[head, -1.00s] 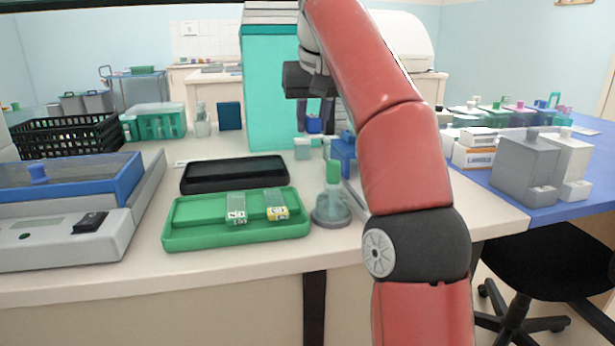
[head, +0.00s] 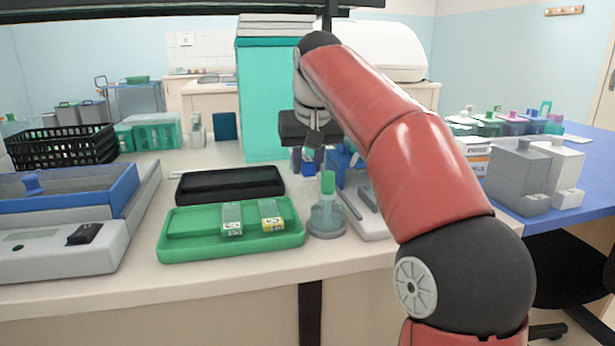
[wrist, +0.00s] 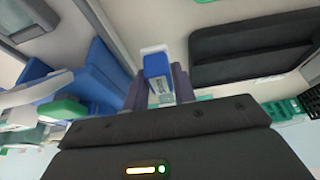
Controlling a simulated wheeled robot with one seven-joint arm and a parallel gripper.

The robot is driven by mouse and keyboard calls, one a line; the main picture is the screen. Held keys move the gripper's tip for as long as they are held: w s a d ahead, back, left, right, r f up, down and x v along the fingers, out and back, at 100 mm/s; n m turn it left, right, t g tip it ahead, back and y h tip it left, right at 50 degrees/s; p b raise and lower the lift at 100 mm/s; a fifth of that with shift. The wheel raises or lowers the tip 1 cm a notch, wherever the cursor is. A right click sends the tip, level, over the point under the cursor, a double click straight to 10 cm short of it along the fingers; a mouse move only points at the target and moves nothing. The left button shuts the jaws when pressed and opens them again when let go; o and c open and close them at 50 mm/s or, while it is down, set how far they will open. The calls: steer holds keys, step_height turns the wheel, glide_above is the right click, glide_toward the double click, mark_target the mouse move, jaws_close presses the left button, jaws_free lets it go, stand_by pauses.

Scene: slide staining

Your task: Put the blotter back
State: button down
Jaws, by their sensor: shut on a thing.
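My gripper (head: 308,160) hangs fingers-down over the bench, just right of the teal cabinet. It is shut on a small blue block with a pale end, which appears to be the blotter (wrist: 156,64). In the wrist view the blotter sits between the dark fingers (wrist: 159,84). In the head view only a little of its blue shows between the fingers, and I cannot tell whether its lower end touches the bench. Its resting place is not clearly identifiable.
A blue rack (head: 346,170) stands close right of my gripper, partly hidden by my arm. The teal cabinet (head: 268,100) stands behind.

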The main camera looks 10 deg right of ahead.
mark_target(308, 178)
steer(key=shift+f, duration=1.6)
steer(key=shift+f, duration=0.1)
steer(key=shift+f, duration=0.15)
steer(key=c, duration=1.1)
jaws_free()
steer(key=shift+c, duration=0.2)
steer(key=v, duration=0.8)
steer(key=shift+s+f, duration=0.1)
steer(key=shift+s, duration=0.05)
steer(key=shift+s, duration=0.1)
